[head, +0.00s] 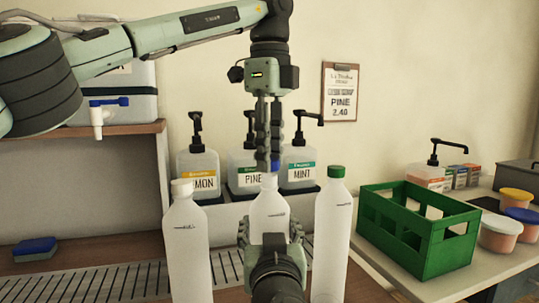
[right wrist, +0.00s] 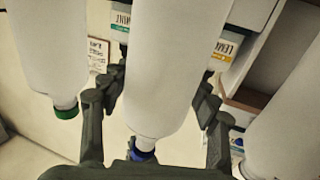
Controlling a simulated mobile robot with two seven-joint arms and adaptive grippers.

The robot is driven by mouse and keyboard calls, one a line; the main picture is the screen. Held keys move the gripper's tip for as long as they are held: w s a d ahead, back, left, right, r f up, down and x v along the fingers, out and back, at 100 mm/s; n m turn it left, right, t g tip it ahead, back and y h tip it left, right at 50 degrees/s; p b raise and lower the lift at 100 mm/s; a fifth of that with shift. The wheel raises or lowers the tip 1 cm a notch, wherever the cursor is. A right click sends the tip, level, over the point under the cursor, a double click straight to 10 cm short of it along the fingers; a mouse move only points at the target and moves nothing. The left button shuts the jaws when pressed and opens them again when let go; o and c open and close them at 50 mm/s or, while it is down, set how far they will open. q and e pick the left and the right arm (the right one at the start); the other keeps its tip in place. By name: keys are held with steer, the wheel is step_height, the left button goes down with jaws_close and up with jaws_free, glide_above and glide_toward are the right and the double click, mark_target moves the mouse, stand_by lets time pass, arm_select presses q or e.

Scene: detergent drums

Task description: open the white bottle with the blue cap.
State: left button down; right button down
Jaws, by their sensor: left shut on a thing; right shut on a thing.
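The white bottle (head: 268,208) stands upright in the middle of the head view, its blue cap (head: 275,166) at the top of its neck. My left gripper (head: 268,162) comes straight down from above and is shut on the blue cap. My right gripper (head: 269,230) is shut on the bottle's body from the front, a finger on each side, hiding its lower part. In the right wrist view, which looks upside down, the bottle (right wrist: 165,65) lies between the fingers. The blue cap (right wrist: 141,153) shows at its neck; whether it is loosened cannot be told.
A white-capped bottle (head: 187,240) stands close on the left and a green-capped bottle (head: 332,235) close on the right. Several pump jugs (head: 198,160) stand behind. A green crate (head: 410,225) and tubs (head: 500,233) occupy the right counter. A blue sponge (head: 35,248) lies at left.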

arm_select(q)
steer(key=shift+r, duration=0.1)
steer(key=shift+r, duration=1.95)
arm_select(e)
steer(key=shift+c, duration=1.7)
jaws_free()
steer(key=s, duration=1.2)
steer(key=shift+d, duration=0.35)
